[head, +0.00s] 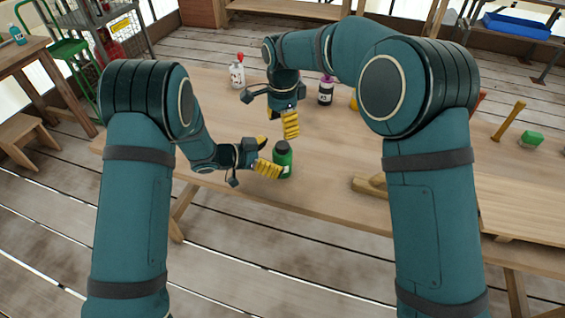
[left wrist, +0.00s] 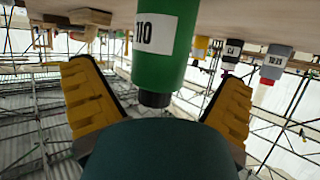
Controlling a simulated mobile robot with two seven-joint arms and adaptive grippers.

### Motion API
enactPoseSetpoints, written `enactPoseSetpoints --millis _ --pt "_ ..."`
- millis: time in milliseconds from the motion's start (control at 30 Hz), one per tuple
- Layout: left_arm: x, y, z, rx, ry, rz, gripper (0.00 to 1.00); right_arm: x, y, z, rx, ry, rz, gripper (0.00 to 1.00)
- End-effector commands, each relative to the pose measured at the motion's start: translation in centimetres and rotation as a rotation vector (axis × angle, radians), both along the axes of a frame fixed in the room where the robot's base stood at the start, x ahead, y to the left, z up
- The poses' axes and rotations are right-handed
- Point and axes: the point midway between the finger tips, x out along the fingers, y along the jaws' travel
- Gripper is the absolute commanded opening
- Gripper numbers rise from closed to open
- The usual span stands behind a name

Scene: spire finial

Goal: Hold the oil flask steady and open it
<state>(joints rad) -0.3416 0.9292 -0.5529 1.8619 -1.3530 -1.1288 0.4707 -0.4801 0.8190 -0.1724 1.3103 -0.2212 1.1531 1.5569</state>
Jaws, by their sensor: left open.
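The oil flask, a green bottle (head: 283,163) with a black cap, stands upright near the table's front edge in the head view. My left gripper (head: 265,156) is open, reaching in from the left with its yellow fingers towards the flask. In the left wrist view, which hangs upside down, the green flask (left wrist: 160,50) with its white label and dark cap shows between the two spread fingers, neither visibly touching it. My right gripper (head: 281,119) points down just behind and above the flask, its yellow fingers apart and empty.
Wooden pieces (head: 372,187) lie right of the flask.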

Motion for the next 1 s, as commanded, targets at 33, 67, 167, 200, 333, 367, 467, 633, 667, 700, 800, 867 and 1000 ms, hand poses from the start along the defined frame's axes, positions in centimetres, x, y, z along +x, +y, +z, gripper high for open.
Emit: enactPoseSetpoints --millis 33,67,167,200,333,367,467,633,667,700,800,867,1000 --pt "0.2 -0.8 -0.4 0.002 0.001 -0.003 0.98 0.0 0.0 0.0 0.0 0.0 0.0 0.65" --pt "0.4 -1.1 -0.5 0.002 0.001 -0.003 0.98 0.0 0.0 0.0 0.0 0.0 0.0 0.65" --pt "0.8 -1.9 -0.9 0.002 0.001 -0.002 0.98 0.0 0.0 0.0 0.0 0.0 0.0 0.65" --pt "0.9 -2.2 -1.0 0.001 0.001 -0.001 0.98 0.0 0.0 0.0 0.0 0.0 0.0 0.65" --pt "1.2 -2.7 -1.2 0.001 0.0 0.0 0.98 0.0 0.0 0.0 0.0 0.0 0.0 0.65" --pt "1.2 -2.8 -1.2 0.0 0.0 0.0 0.98 0.0 0.0 0.0 0.0 0.0 0.0 0.65" --pt "1.2 -2.9 -1.3 0.0 0.0 0.0 0.98 0.0 0.0 0.0 0.0 0.0 0.0 0.65" --pt "1.2 -2.8 -1.3 0.0 0.0 0.0 0.98 0.0 0.0 0.0 0.0 0.0 0.0 0.65" --pt "1.2 -2.8 -1.3 0.0 0.0 0.0 0.88 0.0 0.0 0.0 0.0 0.0 0.0 0.65" --pt "1.2 -2.8 -1.3 0.0 0.0 0.0 0.73 0.0 0.0 0.0 0.0 0.0 0.0 0.65" --pt "1.2 -2.8 -1.3 0.0 0.0 0.0 0.38 0.0 0.0 0.0 0.0 0.0 0.0 0.65" --pt "1.2 -2.8 -1.3 0.0 0.0 0.0 0.17 0.0 0.0 0.0 0.0 0.0 0.0 0.65" --pt "1.2 -2.8 -1.3 0.0 0.0 0.0 0.0 0.0 0.0 0.0 0.0 0.0 -0.001 0.65"
